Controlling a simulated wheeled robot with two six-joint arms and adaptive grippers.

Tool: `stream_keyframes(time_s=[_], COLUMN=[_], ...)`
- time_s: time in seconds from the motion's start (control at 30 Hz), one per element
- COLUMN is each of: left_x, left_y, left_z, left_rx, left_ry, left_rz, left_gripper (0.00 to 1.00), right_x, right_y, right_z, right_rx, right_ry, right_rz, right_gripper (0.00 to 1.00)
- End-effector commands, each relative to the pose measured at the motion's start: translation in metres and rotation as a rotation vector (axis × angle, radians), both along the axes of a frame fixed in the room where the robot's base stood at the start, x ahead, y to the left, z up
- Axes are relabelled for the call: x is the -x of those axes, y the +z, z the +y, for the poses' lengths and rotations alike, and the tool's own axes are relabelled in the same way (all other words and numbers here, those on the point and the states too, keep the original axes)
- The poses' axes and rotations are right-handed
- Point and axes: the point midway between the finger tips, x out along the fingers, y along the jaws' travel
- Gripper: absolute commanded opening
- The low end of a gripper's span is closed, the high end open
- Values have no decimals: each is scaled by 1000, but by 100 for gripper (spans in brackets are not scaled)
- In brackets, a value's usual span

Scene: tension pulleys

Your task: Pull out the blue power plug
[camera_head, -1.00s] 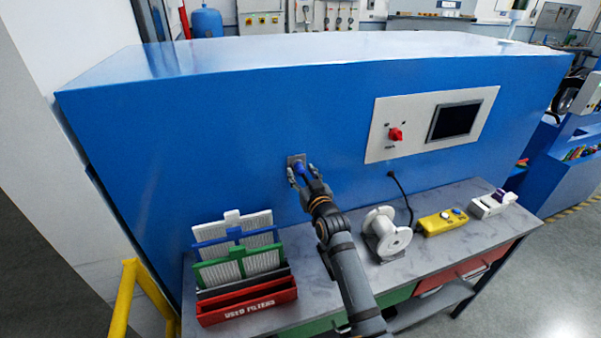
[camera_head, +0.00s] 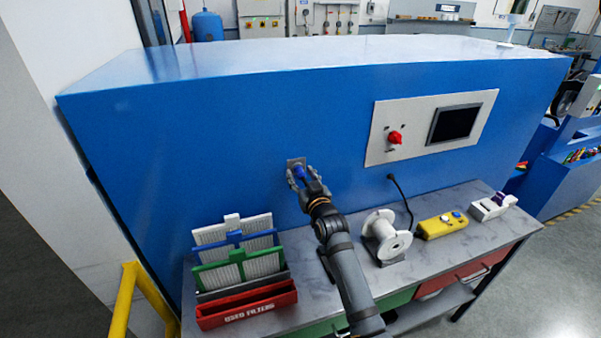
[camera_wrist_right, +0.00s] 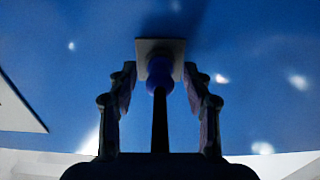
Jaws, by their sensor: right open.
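The blue power plug (camera_head: 299,171) sits in a grey socket plate (camera_head: 294,161) on the front of the blue cabinet. My right gripper (camera_head: 300,178) is open at the plug, with one finger on either side of it. In the right wrist view the plug (camera_wrist_right: 160,76) is centred between the two open fingers (camera_wrist_right: 160,90), against its square plate (camera_wrist_right: 146,46). A dark cable (camera_wrist_right: 160,125) runs from the plug back toward the gripper's palm. Gaps show between fingers and plug. My left gripper is not in view.
A red switch (camera_head: 394,137) and dark screen (camera_head: 453,124) are on a panel to the right. On the bench below stand filters in a red tray (camera_head: 247,304), a white spool (camera_head: 387,235) and a yellow control box (camera_head: 442,224). A yellow rail (camera_head: 124,305) is at lower left.

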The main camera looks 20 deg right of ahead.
Motion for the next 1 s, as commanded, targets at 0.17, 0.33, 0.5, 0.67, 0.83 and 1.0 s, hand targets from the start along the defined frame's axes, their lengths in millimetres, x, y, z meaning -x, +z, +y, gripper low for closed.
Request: stream_keyframes(time_s=[0.17,0.33,0.5,0.67,0.83,1.0], left_x=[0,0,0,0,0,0], left_y=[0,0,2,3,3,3], left_z=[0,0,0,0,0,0], left_rx=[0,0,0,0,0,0], left_ry=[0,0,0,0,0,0], left_rz=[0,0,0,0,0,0], left_gripper=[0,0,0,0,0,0], right_x=[0,0,0,0,0,0], right_y=[-1,-1,0,-1,-1,-1], right_z=[0,0,0,0,0,0], right_rx=[0,0,0,0,0,0], right_ry=[0,0,0,0,0,0], right_rz=[0,0,1,1,1,1], right_gripper=[50,50,50,50,45,21])
